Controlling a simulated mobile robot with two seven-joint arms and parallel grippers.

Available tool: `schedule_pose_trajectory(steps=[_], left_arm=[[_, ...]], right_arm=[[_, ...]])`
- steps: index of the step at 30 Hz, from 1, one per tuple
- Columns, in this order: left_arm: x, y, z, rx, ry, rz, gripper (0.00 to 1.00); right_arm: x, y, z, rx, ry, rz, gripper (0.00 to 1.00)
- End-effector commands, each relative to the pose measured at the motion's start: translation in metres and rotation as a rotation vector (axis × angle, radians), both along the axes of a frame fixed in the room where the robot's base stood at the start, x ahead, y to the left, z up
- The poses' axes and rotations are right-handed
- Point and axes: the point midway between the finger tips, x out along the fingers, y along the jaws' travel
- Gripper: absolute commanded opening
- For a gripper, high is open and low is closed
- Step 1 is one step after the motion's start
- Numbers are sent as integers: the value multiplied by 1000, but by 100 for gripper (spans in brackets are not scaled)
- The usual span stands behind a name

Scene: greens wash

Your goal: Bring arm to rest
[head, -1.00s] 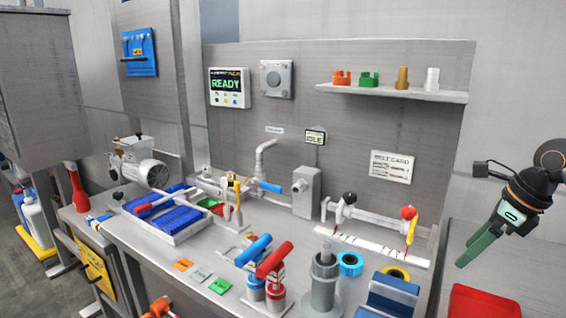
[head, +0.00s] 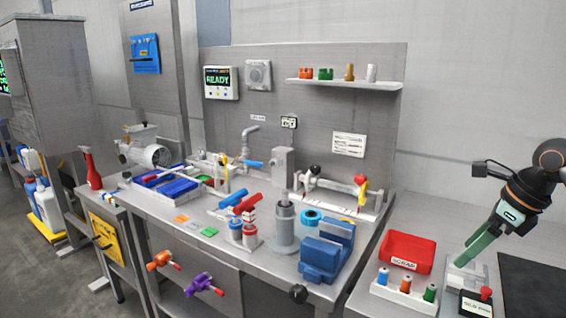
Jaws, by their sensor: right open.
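My right gripper (head: 474,247), with long green fingers, comes in from the right edge in the head view. It points down and left above the side counter. Its fingertips appear over a small pale block or stand (head: 466,273), and I cannot tell whether they touch it. The jaws are open and I see nothing held between them. My left arm and gripper are not in view.
Close to the right gripper are a red bin (head: 406,251), a white rack (head: 404,290) with several coloured bottles, and a dark box with a red knob (head: 476,303). A blue block (head: 327,248) stands on the main bench (head: 268,262). A shelf (head: 345,84) holds several coloured fittings.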

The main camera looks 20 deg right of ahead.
Motion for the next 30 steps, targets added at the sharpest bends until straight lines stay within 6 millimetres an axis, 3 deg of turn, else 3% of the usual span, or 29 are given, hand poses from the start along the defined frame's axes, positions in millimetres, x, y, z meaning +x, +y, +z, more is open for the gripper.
schedule_pose_trajectory(steps=[2, 8, 15, 19, 24, 28, 30], left_arm=[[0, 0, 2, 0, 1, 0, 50], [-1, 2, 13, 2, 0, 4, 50], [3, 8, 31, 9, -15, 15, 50], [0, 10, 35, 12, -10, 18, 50], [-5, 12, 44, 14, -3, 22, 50], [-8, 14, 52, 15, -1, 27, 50], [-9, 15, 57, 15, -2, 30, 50]], right_arm=[[6, 10, -3, 19, 0, 18, 80], [49, 106, -30, 270, -30, 127, 80], [72, 251, -55, 784, -8, 118, 80], [73, 314, -58, 1121, 46, -16, 80], [77, 357, -64, 1529, 153, -343, 80], [78, 362, -85, 1783, 258, -701, 80], [75, 358, -105, 1889, 318, -930, 80]])
